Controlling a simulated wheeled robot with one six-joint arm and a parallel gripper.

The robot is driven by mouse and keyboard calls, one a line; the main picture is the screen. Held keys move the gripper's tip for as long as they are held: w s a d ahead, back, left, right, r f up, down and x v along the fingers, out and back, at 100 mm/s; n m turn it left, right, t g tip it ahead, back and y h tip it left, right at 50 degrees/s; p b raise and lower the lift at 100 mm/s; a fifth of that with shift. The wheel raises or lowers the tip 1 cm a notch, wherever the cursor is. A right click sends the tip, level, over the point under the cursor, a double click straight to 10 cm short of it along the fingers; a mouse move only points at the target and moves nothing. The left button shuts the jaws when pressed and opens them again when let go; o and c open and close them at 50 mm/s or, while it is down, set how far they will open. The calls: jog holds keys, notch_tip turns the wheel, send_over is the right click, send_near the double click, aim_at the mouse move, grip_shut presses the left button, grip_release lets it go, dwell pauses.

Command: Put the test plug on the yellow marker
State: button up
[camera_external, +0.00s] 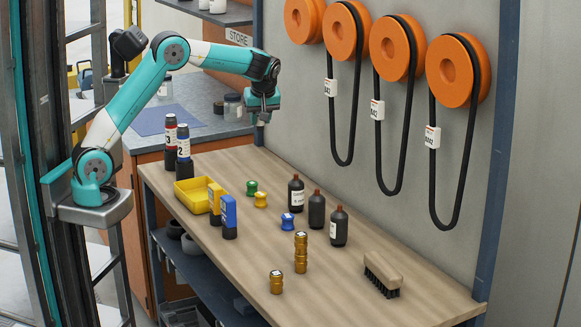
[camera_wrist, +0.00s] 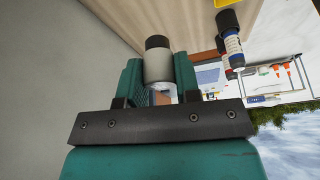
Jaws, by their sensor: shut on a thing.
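My gripper (camera_external: 263,108) is raised above the back left of the wooden bench. In the wrist view its fingers (camera_wrist: 160,82) are shut on a grey cylinder with a black end (camera_wrist: 158,62). I cannot tell for sure whether this cylinder is the test plug. A small yellow spool-shaped piece (camera_external: 260,200), likely the yellow marker, stands on the bench, right of the yellow bin, with nothing on it. A similar green piece (camera_external: 251,187) and blue piece (camera_external: 287,221) stand near it. Brass pieces (camera_external: 301,262) stand nearer the front, two apparently stacked and one (camera_external: 277,283) alone.
On the bench (camera_external: 340,285) are a yellow bin (camera_external: 192,195), yellow and blue containers (camera_external: 229,217), numbered bottles (camera_external: 184,150), several dark brown bottles (camera_external: 316,210) and a brush (camera_external: 382,272). Orange reels (camera_external: 458,70) with hanging black loops line the wall. The front right is mostly clear.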

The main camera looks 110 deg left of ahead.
notch_tip(320, 180, down, 20)
jog(key=shift+s+a+r+p, duration=0.1)
jog(key=shift+r+p, duration=0.05)
jog(key=shift+p, duration=0.85)
jog(key=shift+f, duration=0.2)
jog(key=o, duration=0.9)
jog(key=shift+r, duration=0.1)
jog(key=shift+r, duration=0.2)
jog(key=b+v, duration=0.2)
jog(key=v, duration=1)
jog(key=shift+b, duration=0.3)
